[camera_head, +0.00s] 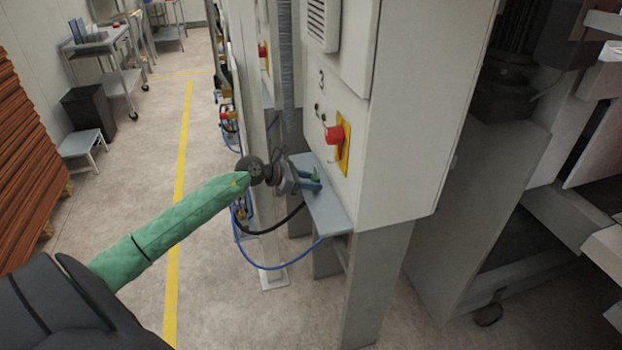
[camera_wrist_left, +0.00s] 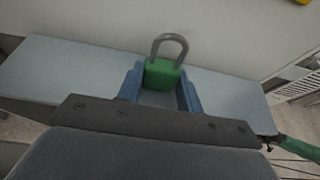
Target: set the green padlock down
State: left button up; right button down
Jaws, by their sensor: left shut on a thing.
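The green padlock (camera_wrist_left: 162,73) has a grey shackle and sits between the two blue fingers of my left gripper (camera_wrist_left: 160,88) in the left wrist view. The gripper is shut on it. In the head view, my left gripper (camera_head: 309,180) is over the grey-blue shelf (camera_head: 333,216) on the front of the cabinet, and the padlock (camera_head: 316,173) shows as a small green patch at the fingers. The shelf also fills the middle of the left wrist view (camera_wrist_left: 60,75). I cannot tell whether the padlock touches the shelf. My right gripper is not in view.
The light grey cabinet (camera_head: 400,120) rises right behind the shelf, with a red knob (camera_head: 334,134) on a yellow plate above it. A blue cable (camera_head: 262,267) and a black cable loop below the shelf's left side. The shelf has bare room on both sides of the padlock.

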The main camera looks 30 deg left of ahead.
pick_arm(q)
jog(key=shift+f, duration=0.15)
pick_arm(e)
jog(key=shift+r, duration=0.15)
pick_arm(q)
jog(key=o, duration=1)
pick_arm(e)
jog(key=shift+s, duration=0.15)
pick_arm(q)
jog(key=shift+o, duration=0.2)
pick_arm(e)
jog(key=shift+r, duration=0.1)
